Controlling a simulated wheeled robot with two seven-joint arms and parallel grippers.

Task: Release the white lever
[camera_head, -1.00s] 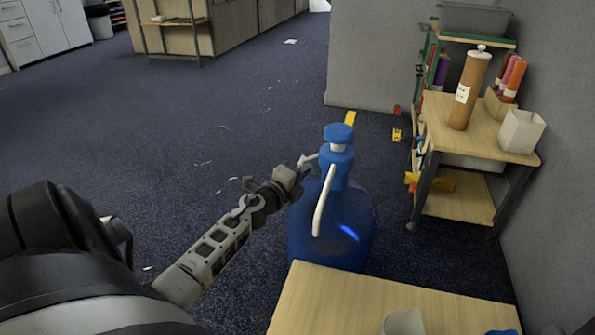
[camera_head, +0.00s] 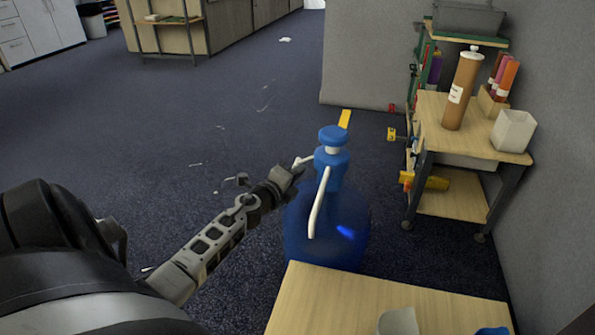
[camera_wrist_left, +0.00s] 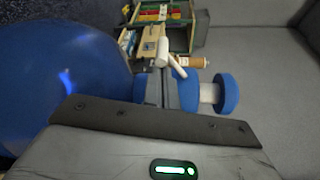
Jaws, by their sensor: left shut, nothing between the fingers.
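A large blue bottle (camera_head: 326,235) stands upright on the floor behind the table, with a blue pump top (camera_head: 333,137). A long white curved tube (camera_head: 318,205) hangs from its neck toward me. A short white lever (camera_head: 303,161) sticks out on its left. My left gripper (camera_head: 291,173) is beside the bottle neck, just below this lever; contact is unclear. In the left wrist view the closed fingers (camera_wrist_left: 166,86) point toward white pieces (camera_wrist_left: 162,54) near the neck, which may be the lever, with the blue cap (camera_wrist_left: 228,93) to the right. My right gripper is out of view.
A wooden table edge (camera_head: 370,300) is close in front, with a whitish cup (camera_head: 398,322) on it. A wooden shelf cart (camera_head: 465,130) with tubes and a white container stands to the right by a grey wall. Open carpet lies to the left.

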